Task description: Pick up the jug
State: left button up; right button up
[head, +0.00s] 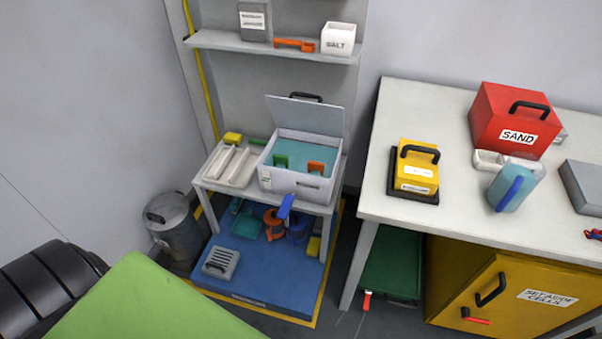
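The jug (505,183) is light blue with a darker blue handle on the side facing me. It stands on the white table (455,218) at the right, in front of the red SAND box and close to a small white tray. Nothing is holding it. Its inside is not clear from here. Neither of my grippers shows in the head view.
Near the jug are the red SAND box (495,118), a white tray (487,160), a yellow box (415,165) and a grey block (583,186). The table is clear in front of the jug. A yellow cabinet (470,270) stands beneath.

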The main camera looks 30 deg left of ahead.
aim_at(522, 172)
jog(key=i+l+u, duration=0.2)
jog(key=l, duration=0.5)
jog(key=l+u, duration=0.2)
jog(key=l, duration=0.5)
jog(key=i+j, duration=0.15)
jog(key=j, duration=0.15)
jog(key=i+j, duration=0.1)
jog(key=j, duration=0.2)
